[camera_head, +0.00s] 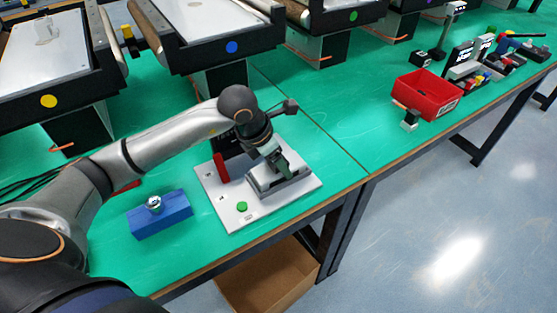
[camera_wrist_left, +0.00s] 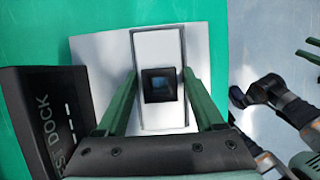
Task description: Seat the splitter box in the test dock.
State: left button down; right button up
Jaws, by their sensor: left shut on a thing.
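My left gripper (camera_head: 279,168) reaches down over the pale plate of the test dock (camera_head: 240,221). Its two green fingers (camera_wrist_left: 160,100) are shut on the sides of the splitter box (camera_wrist_left: 158,45), a light grey block with a dark square on top. The box also shows in the head view (camera_head: 290,180), low over the plate's right part. Whether it touches the plate or sits in a holder cannot be told. The dock's dark lettered panel (camera_wrist_left: 42,120) stands at left in the wrist view. Green parts like my right gripper's fingers (camera_wrist_left: 309,52) are cut off at the wrist view's right edge.
On the plate are a red upright piece (camera_head: 220,168) and a green button (camera_head: 242,206). A blue block (camera_head: 162,217) with a silver knob stands left of it. Conveyors line the back. A red bin (camera_head: 427,95) is far right. The table's front edge is close to the plate.

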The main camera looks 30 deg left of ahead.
pick_arm(q)
grip_release()
dwell(0.3)
jog(key=shift+r, duration=0.2)
jog(key=v, duration=1.1)
jog(key=shift+s+a+r, duration=0.1)
jog(key=shift+s+r, duration=0.1)
jog(key=shift+r, duration=0.15)
